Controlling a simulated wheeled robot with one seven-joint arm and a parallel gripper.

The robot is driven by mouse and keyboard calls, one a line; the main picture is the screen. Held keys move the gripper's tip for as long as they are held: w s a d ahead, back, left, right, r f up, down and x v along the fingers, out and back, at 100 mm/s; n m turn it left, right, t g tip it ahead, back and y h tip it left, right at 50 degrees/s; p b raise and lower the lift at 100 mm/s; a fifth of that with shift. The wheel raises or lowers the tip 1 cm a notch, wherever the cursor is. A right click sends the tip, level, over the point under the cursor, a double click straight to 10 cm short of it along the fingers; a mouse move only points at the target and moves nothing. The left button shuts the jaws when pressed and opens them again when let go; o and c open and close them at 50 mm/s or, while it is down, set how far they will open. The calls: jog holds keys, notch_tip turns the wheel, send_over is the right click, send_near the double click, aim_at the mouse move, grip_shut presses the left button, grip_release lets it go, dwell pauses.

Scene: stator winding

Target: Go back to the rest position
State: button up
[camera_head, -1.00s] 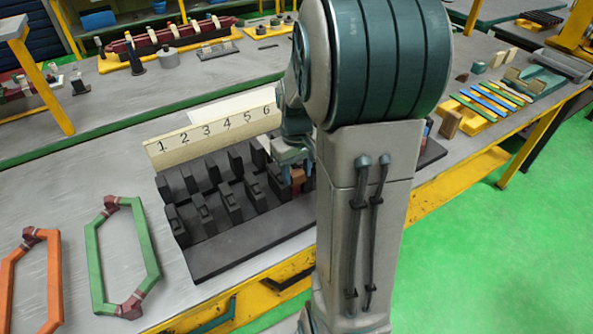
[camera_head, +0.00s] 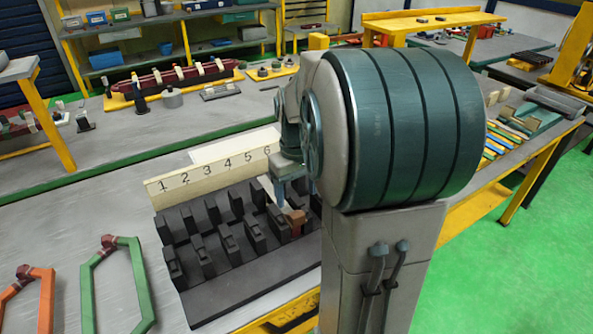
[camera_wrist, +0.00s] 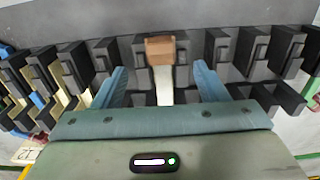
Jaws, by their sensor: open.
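My gripper (camera_head: 284,192) is open above the right end of the black slotted fixture (camera_head: 232,288), near number 6 of the numbered board (camera_head: 205,172). In the wrist view its two blue fingers (camera_wrist: 160,84) stand apart. A brown block (camera_wrist: 160,50) with a pale strip (camera_wrist: 163,86) below it shows between them in the picture, with a gap on each side. The brown block also shows in the head view (camera_head: 296,218), seated in the fixture just below the fingers. My arm hides part of the fixture's right side.
A green hexagonal coil (camera_head: 87,290) and an orange one (camera_head: 48,295) lie on the bench left of the fixture. Coloured strips (camera_head: 505,140) lie at the bench's right. A second bench with a red part (camera_head: 172,80) stands behind. Green floor is clear at right.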

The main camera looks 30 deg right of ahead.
notch_tip(320, 180, up, 7)
jog(key=s+a+f+t, duration=0.2)
jog(key=s+a+f, duration=0.3)
jog(key=s+a, duration=0.7)
jog(key=shift+s+f+t, duration=0.2)
jog(key=shift+s+t, duration=0.05)
jog(key=shift+t, duration=0.15)
jog(key=shift+s+a+f, duration=0.1)
jog(key=shift+s+f, duration=0.05)
jog(key=shift+s, duration=0.05)
jog(key=c, duration=1)
grip_shut()
jog(key=w+d+g+p, duration=0.3)
jog(key=w+d+p, duration=0.25)
jog(key=d, duration=0.75)
jog(key=f, duration=0.8)
jog(key=shift+w+a+f, duration=0.2)
jog(key=shift+a+f, duration=0.05)
jog(key=shift+f, duration=0.15)
jog(key=w, duration=0.2)
jog(key=shift+w+f+p, duration=0.25)
jog(key=shift+w+p, duration=0.1)
jog(key=shift+p, duration=0.05)
jog(key=shift+w, duration=0.7)
